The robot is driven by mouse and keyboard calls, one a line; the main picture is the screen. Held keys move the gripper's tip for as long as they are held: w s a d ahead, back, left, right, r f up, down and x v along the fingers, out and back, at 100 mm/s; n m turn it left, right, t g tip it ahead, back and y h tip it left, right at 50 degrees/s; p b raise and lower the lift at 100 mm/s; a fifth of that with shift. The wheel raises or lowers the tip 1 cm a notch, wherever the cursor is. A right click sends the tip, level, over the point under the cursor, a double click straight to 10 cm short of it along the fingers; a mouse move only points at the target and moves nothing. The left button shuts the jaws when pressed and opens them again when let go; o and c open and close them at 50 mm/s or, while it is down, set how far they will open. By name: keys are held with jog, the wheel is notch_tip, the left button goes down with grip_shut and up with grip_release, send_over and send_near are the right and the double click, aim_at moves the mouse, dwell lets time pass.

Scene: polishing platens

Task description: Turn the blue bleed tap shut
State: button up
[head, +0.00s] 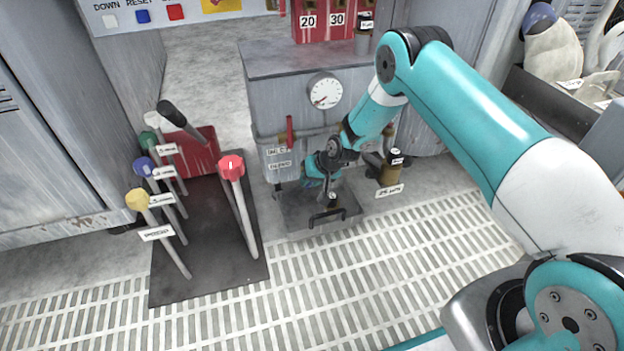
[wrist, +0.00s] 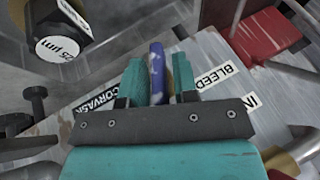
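The blue bleed tap's handle (wrist: 157,74) stands between the two teal fingers of my gripper (wrist: 160,84) in the wrist view. The handle has worn, pale patches. The left finger lies close against it; a thin sliver shows between it and the right finger. I cannot tell whether the fingers press on it. A "BLEED" label (wrist: 214,76) lies just right of the fingers. In the head view my gripper (head: 322,172) reaches down at the pipe on the grey cabinet, and my arm hides the tap there.
A red-handled tap (head: 290,132) and a gauge (head: 324,91) are left of and above my gripper. A dark canister (head: 391,168) stands close on the right. A metal tray (head: 290,211) lies below. Several coloured levers, including a red-knobbed one (head: 238,195), rise at left.

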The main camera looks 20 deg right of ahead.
grip_shut()
jog(key=shift+d, duration=0.15)
jog(key=y+b, duration=0.1)
jog(key=y, duration=0.2)
jog(key=shift+f+m, duration=0.2)
jog(key=shift+m, duration=0.2)
jog(key=shift+t+y+b, duration=0.3)
jog(key=shift+y+b, duration=0.4)
jog(key=shift+y, duration=0.5)
jog(key=shift+r+m, duration=0.1)
jog(key=shift+m, duration=0.2)
jog(key=shift+o, duration=1.5)
grip_release()
